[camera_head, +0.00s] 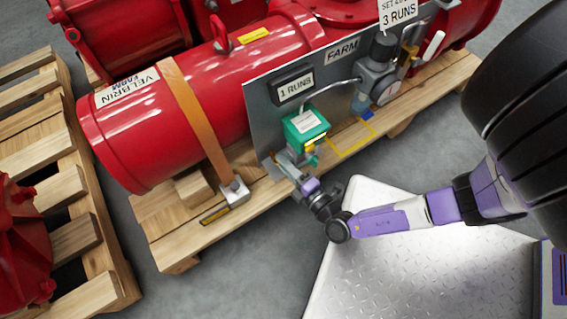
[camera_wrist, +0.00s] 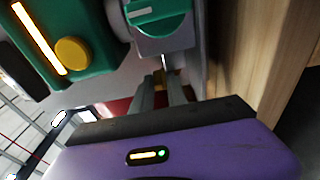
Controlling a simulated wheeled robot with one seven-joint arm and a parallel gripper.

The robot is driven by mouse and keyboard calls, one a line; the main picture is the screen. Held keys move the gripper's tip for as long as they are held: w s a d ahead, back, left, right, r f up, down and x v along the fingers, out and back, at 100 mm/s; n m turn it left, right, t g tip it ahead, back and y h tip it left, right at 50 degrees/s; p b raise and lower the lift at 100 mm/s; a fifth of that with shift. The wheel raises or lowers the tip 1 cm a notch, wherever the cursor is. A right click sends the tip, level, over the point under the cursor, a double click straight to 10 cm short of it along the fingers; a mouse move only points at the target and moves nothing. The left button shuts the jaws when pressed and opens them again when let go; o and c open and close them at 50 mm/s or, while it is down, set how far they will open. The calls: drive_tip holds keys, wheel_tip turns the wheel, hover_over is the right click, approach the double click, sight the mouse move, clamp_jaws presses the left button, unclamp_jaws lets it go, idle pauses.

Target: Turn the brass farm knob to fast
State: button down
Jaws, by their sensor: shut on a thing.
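In the wrist view a small brass piece (camera_wrist: 158,76), which I take to be the brass farm knob, shows between my fingertips. It sits just below a grey block with a teal-green knob (camera_wrist: 160,18) that bears a white mark. My gripper (camera_wrist: 161,84) is shut on the brass piece. The fingers hide most of it, and I cannot read any fast or slow marking. In the head view my gripper (camera_head: 296,174) reaches up to the fittings below the green box (camera_head: 305,127) on the grey panel (camera_head: 262,112), which carries a FARM label (camera_head: 342,51).
A red cylinder (camera_head: 140,125) lies on a wooden pallet (camera_head: 165,235) behind the panel. A gauge unit (camera_head: 378,80), a hose and a 1 RUNS plate (camera_head: 296,89) are on the panel. In the wrist view the green box has a yellow button (camera_wrist: 74,52) close to my fingers.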

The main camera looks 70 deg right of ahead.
drive_tip(key=shift+w+r, duration=0.15)
drive_tip(key=shift+r, duration=0.25)
drive_tip(key=c, duration=1.4)
unclamp_jaws()
drive_tip(key=shift+c, duration=0.2)
drive_tip(key=shift+f, duration=0.15)
drive_tip(key=p+v, duration=0.2)
drive_tip(key=v, duration=0.6)
